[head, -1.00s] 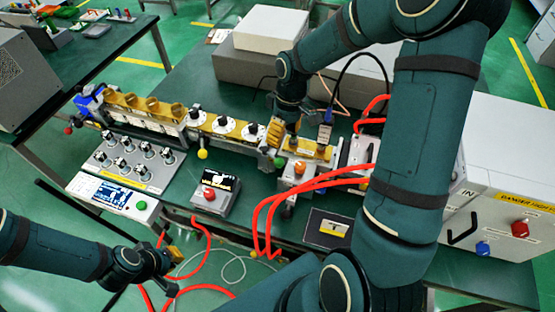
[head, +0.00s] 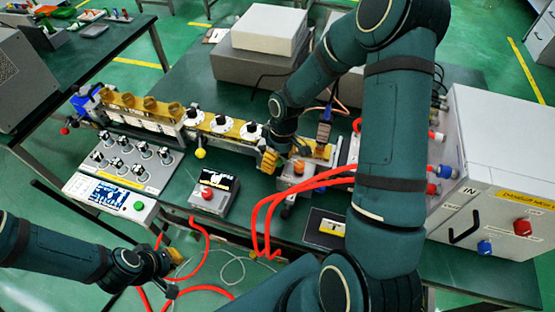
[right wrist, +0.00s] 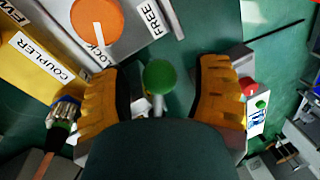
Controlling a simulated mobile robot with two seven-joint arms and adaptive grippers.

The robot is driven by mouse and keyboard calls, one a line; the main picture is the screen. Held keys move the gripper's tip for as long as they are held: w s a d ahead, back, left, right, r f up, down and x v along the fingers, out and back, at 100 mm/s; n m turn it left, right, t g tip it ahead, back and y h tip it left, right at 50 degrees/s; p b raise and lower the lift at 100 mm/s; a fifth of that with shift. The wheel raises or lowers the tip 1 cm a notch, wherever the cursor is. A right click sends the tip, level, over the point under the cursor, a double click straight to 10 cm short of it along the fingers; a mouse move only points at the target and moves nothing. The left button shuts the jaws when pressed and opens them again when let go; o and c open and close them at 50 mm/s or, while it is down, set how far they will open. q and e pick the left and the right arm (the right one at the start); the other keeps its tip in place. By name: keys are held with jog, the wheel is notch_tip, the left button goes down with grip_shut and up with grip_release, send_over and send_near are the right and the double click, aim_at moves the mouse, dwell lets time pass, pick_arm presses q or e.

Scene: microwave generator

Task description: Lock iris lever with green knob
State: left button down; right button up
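The green knob (right wrist: 160,76) sits on a thin pale rod, the lever, in the right wrist view. My right gripper (right wrist: 158,92) is open, with one orange-yellow finger on each side of the knob and a visible gap to both. In the head view my right gripper (head: 269,160) is at the front edge of the yellow bench line, and I cannot make out the green knob there. An orange round knob (right wrist: 97,18) lies beside labels reading FREE and, partly covered, LOCK. My left gripper (head: 173,273) is open and empty at the lower left.
A box with a red button (head: 207,193) and a control panel (head: 138,205) stand to the left. A yellow ball knob (head: 200,153) sticks out nearby. A large white cabinet (head: 500,150) is at the right.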

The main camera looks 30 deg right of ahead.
grip_shut()
jog(key=shift+a+m, duration=0.15)
jog(key=shift+m, duration=0.15)
jog(key=shift+a+m+b, duration=0.5)
jog(key=shift+m+b, duration=0.2)
jog(key=shift+m, duration=0.2)
jog(key=shift+w+a+m+t+b, duration=0.3)
jog(key=shift+a+m, duration=0.4)
jog(key=shift+m, duration=0.9)
jog(key=shift+w+a+m+t+b, duration=0.15)
jog(key=shift+w+a+m+t, duration=0.45)
jog(key=shift+m, duration=1)
jog(key=shift+w+a+m+t+b, duration=0.1)
jog(key=shift+a+m+t+b, duration=0.1)
jog(key=shift+a+m, duration=1.05)
jog(key=shift+d+m, duration=0.35)
jog(key=shift+m, duration=0.1)
